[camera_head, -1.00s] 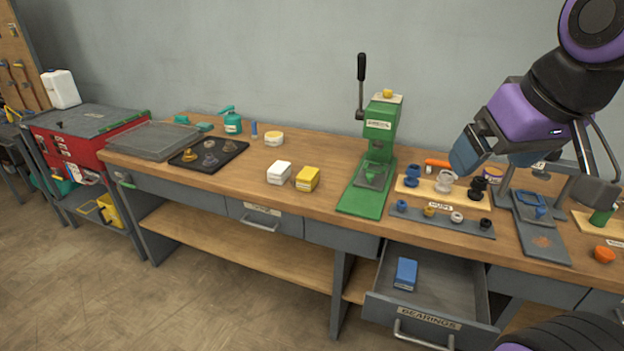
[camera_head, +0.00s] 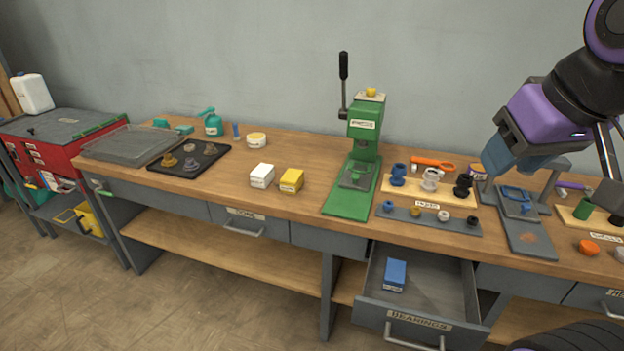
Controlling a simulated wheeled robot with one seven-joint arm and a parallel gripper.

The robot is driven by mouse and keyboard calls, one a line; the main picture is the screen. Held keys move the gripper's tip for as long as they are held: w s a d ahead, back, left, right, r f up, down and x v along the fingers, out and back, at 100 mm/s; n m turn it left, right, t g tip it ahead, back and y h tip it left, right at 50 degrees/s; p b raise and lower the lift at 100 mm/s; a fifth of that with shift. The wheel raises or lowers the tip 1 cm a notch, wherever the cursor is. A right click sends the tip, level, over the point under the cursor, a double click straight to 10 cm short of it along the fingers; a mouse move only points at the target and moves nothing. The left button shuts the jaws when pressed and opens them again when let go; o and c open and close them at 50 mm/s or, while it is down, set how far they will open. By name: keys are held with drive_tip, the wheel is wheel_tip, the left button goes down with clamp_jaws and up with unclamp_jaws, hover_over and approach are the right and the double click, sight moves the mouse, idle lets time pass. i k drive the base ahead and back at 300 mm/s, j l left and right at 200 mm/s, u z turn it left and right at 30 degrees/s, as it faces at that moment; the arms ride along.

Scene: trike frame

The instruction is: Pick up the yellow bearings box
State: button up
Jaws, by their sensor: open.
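The yellow bearings box (camera_head: 291,181) sits on the wooden workbench, just right of a white box (camera_head: 262,175) and left of the green press. My gripper (camera_head: 505,165) is at the upper right, above the right part of the bench, well to the right of the yellow box. It is open and I see nothing held in it. The fingertips are partly overlapped by the view of things on the bench behind them.
The green press (camera_head: 350,190) stands between the yellow box and my gripper. An open drawer (camera_head: 420,321) labelled bearings holds a blue box (camera_head: 395,275). A dark tray (camera_head: 215,152) with several parts lies at left. The bench front before the yellow box is clear.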

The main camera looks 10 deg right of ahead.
sight(291, 182)
drive_tip(key=i+j+z, duration=0.15)
drive_tip(key=j+z, duration=0.2)
drive_tip(key=i+j+z, duration=0.15)
drive_tip(key=j+z, duration=0.15)
drive_tip(key=i+j+z, duration=0.1)
drive_tip(key=j, duration=0.5)
drive_tip(key=i+j+z, duration=0.1)
drive_tip(key=j, duration=0.55)
drive_tip(key=i+j+z, duration=0.1)
drive_tip(key=j, duration=0.5)
drive_tip(key=i+j+z, duration=0.15)
drive_tip(key=j, duration=1.15)
drive_tip(key=i+j, duration=0.1)
drive_tip(key=j, duration=0.55)
drive_tip(key=i+j, duration=0.1)
drive_tip(key=j, duration=0.6)
